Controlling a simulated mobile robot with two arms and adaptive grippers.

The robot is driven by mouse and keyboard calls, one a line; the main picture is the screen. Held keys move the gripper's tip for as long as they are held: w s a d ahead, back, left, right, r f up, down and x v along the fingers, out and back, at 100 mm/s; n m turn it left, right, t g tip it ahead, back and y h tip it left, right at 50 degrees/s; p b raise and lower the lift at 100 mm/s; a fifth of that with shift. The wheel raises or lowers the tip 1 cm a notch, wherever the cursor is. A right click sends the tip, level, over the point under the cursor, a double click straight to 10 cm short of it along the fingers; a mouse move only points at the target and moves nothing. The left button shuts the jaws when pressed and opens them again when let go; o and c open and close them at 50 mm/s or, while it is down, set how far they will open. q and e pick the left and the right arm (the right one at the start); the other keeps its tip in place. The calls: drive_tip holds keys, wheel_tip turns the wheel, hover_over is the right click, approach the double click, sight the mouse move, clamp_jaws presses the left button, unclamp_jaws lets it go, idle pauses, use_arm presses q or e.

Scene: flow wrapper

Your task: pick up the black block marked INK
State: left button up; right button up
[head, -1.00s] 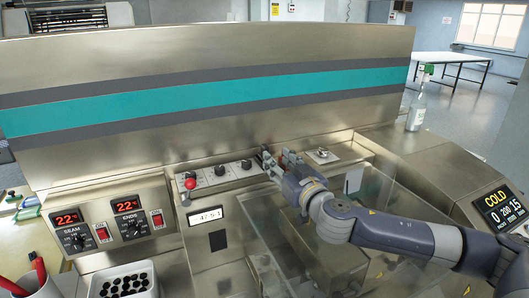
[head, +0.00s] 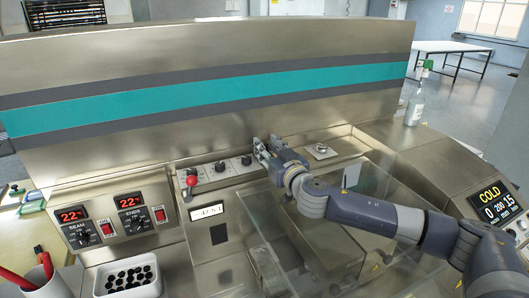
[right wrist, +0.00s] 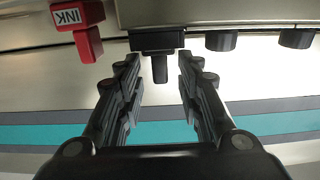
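My right gripper (head: 267,146) is at the back of the machine's control ledge, at the foot of the tall panel. In the right wrist view my gripper (right wrist: 158,68) is open, its two fingers on either side of a black block (right wrist: 158,42) with a narrow stem. A gap shows on both sides of the stem. No marking can be read on this block. A red block (right wrist: 78,15) of similar shape, marked INK, sits to its left, outside the fingers. In the head view my gripper hides these blocks. My left gripper is not in view.
A red-topped knob (head: 191,182) and several black knobs stand left of my right gripper. A clear cover (head: 310,225) lies below my right arm. A white bin of black pieces (head: 127,257) is at the front left. A bottle (head: 415,105) stands at the right.

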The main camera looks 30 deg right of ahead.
clamp_jaws()
drive_tip(key=shift+r, duration=0.1)
